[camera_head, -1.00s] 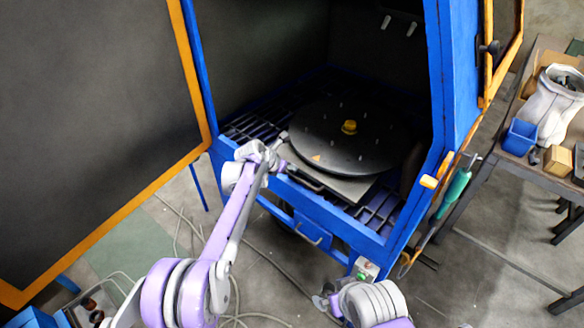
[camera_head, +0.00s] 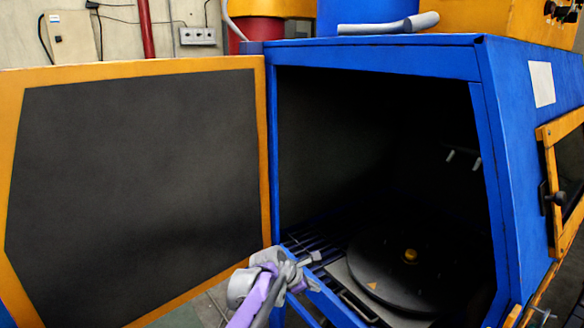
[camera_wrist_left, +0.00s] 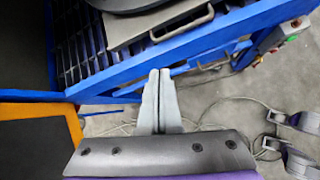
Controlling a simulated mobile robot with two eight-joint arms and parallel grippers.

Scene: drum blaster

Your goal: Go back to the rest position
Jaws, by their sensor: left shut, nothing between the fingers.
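The blue blaster cabinet (camera_head: 380,58) stands open, with its door (camera_head: 140,190) swung out to the left. Inside, a dark round turntable (camera_head: 405,285) with a yellow knob sits over a slatted grate. My left gripper (camera_head: 308,262) is at the front edge of the cabinet opening, left of the turntable. In the left wrist view its two fingers (camera_wrist_left: 160,85) are together and empty, pointing toward the blue front rail (camera_wrist_left: 165,52). My right gripper is out of the head view; parts of my other arm show at the right of the left wrist view.
The cabinet's blue front rail is close to my left fingers. A metal handle (camera_wrist_left: 182,22) on the turntable's base plate shows beyond it. A hinged orange-framed panel (camera_head: 562,190) is on the cabinet's right side. Cables (camera_wrist_left: 225,105) lie on the grey floor below.

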